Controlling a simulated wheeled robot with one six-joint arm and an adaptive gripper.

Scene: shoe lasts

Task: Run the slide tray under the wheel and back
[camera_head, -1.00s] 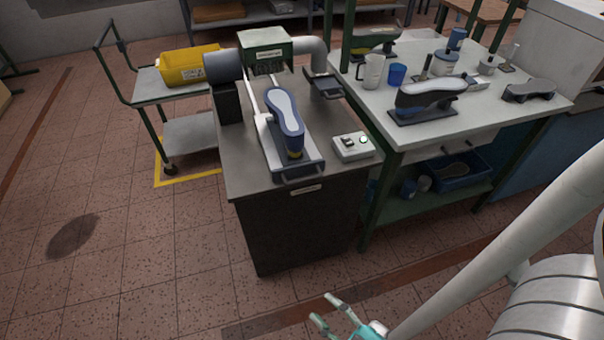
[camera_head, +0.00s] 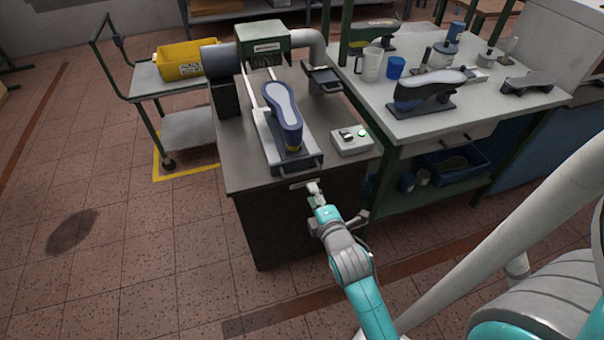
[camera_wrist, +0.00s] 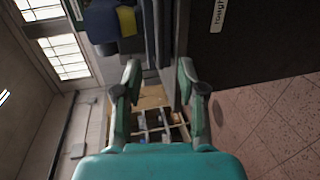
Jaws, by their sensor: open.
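The slide tray (camera_head: 262,137) lies on top of the dark machine cabinet, with a blue and grey shoe last (camera_head: 283,112) on it and a handle (camera_head: 301,167) at its front end. The green wheel housing (camera_head: 263,42) stands behind the tray, and the wheel itself is hard to make out. My gripper (camera_head: 314,188) is in front of the cabinet's front edge, just below and apart from the tray handle. In the wrist view my gripper (camera_wrist: 155,92) is open, with nothing between its fingers.
A white control box (camera_head: 352,142) with a green light sits right of the tray. A workbench (camera_head: 440,122) with mugs and lasts stands to the right. A cart with a yellow bin (camera_head: 182,64) is at the left. The floor in front is clear.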

